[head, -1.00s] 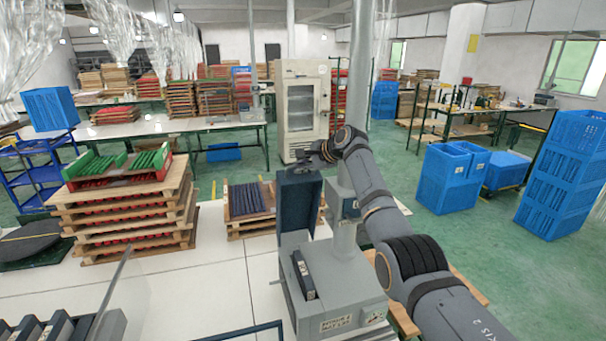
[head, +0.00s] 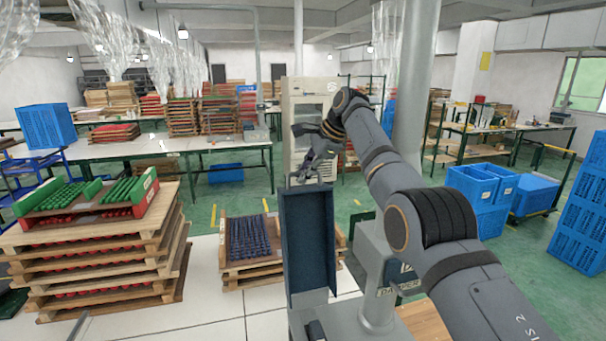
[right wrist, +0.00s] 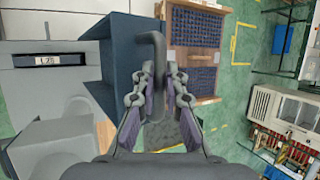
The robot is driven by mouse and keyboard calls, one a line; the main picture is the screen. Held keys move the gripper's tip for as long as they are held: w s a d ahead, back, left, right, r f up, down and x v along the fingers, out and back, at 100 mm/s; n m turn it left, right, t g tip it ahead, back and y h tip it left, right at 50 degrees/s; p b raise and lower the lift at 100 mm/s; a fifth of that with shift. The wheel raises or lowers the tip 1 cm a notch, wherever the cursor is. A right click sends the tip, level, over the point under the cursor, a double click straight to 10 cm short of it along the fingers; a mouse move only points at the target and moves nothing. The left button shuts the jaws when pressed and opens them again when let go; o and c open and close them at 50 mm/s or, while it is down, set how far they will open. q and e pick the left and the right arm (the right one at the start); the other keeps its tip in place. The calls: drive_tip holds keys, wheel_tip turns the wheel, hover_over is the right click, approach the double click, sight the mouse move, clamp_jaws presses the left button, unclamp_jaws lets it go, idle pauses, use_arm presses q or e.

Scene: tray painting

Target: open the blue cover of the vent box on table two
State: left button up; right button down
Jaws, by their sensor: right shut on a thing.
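The vent box (head: 345,322) is a grey box at the bottom centre of the head view, cut off by the lower edge. Its dark blue cover (head: 309,250) stands upright above it, with its hollow inner side showing. The cover also shows in the right wrist view (right wrist: 122,62). My right gripper (head: 312,166) is at the top end of the cover. In the right wrist view my right gripper (right wrist: 156,92) has its fingers closed around the dark bar handle (right wrist: 151,46) on the cover. My left gripper is not in view.
A stack of wooden trays (head: 95,255) stands at left. A tray of dark blue rods (head: 249,237) lies behind the cover. Blue crates (head: 480,190) stand on the green floor at right.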

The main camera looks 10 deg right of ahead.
drive_tip(key=shift+s+f+g, duration=0.2)
drive_tip(key=shift+f+g, duration=0.1)
drive_tip(key=shift+f, duration=0.15)
drive_tip(key=c, duration=1.7)
unclamp_jaws()
drive_tip(key=o, duration=0.3)
drive_tip(key=shift+w, duration=0.4)
drive_tip(key=shift+s+r, duration=0.1)
drive_tip(key=shift+r, duration=0.05)
drive_tip(key=v, duration=0.6)
drive_tip(key=shift+r, duration=0.15)
drive_tip(key=shift+s+d+r, duration=0.25)
drive_tip(key=shift+s+r, duration=0.15)
drive_tip(key=shift+r, duration=0.1)
drive_tip(key=shift+w+f, duration=0.15)
drive_tip(key=shift+w, duration=0.05)
